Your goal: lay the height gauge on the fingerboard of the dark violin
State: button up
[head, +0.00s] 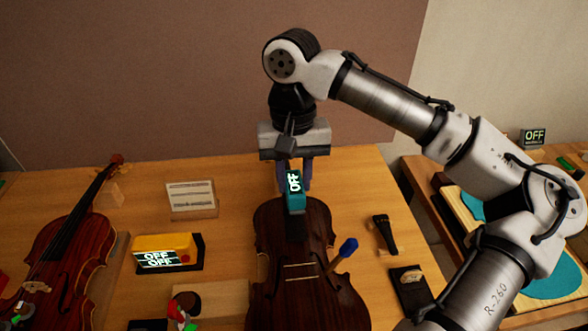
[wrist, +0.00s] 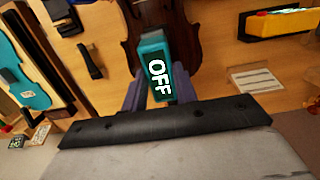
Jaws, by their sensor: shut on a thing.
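The height gauge (head: 295,191) is a teal block with a lit OFF display. My gripper (head: 294,178) is shut on it, and in the wrist view the gauge (wrist: 155,65) sits between the two fingers (wrist: 160,100). The dark violin (head: 288,255) lies in the middle of the bench, directly below the gauge in the head view. A short dark strip of its fingerboard (head: 297,230) shows under the gauge; the neck is hidden behind the gauge and gripper. I cannot tell whether the gauge touches the fingerboard.
A reddish violin (head: 62,245) lies at the left. A yellow device (head: 170,241) and a card on a stand (head: 191,196) are between the violins. A blue-handled tool (head: 347,248) stands over the dark violin's right side. Black fittings (head: 384,233) lie to its right.

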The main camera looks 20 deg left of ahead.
aim_at(293, 177)
jog(key=shift+f+b, duration=0.4)
jog(key=shift+f, duration=0.75)
jog(key=shift+p, duration=1.05)
dwell(0.8)
jog(key=shift+f+b, duration=1.2)
jog(key=shift+f, duration=1.15)
jog(key=o, duration=1.1)
jog(key=shift+c, duration=0.2)
jog(key=r, duration=0.4)
jog(key=w+r, duration=0.1)
jog(key=r, duration=0.4)
jog(key=r+b, duration=0.1)
jog(key=r, duration=0.3)
jog(key=shift+w+a+r, duration=0.15)
jog(key=shift+a+r, duration=0.15)
jog(key=shift+r, duration=0.1)
